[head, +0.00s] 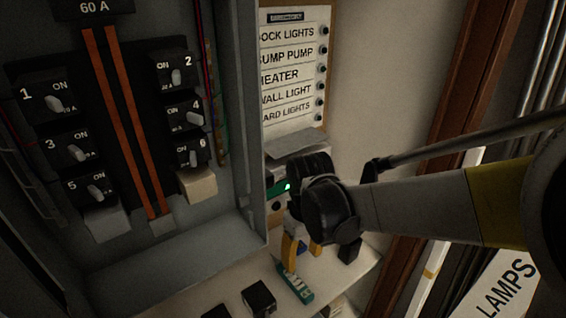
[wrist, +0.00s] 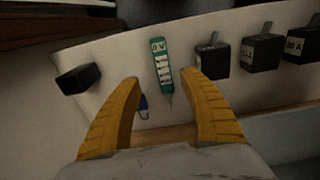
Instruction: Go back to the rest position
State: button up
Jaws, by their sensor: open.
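My gripper (head: 301,254) is at the end of my arm, which reaches in from the right in the head view. Its yellow fingers are spread apart and nothing is held between them; they also show in the wrist view (wrist: 165,85). A green tester marked "0 V" (wrist: 162,68) lies on the pale shelf (wrist: 118,62), just beyond the open fingertips. The tester also shows in the head view (head: 296,286), just below the gripper.
An open breaker panel (head: 130,130) with several numbered switches fills the left. A label board (head: 292,70) hangs behind my arm. Several black breakers (wrist: 262,52) stand on the shelf, and a black block (wrist: 78,78) lies at its left. A "LAMPS" sign (head: 505,285) is at lower right.

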jog(key=s+d+r+m+t, duration=0.6)
jog(key=s+d+r, duration=0.4)
jog(key=d, duration=0.2)
jog(key=shift+d+r+m+t, duration=0.15)
jog(key=shift+d+m+t, duration=0.15)
jog(key=shift+t, duration=0.2)
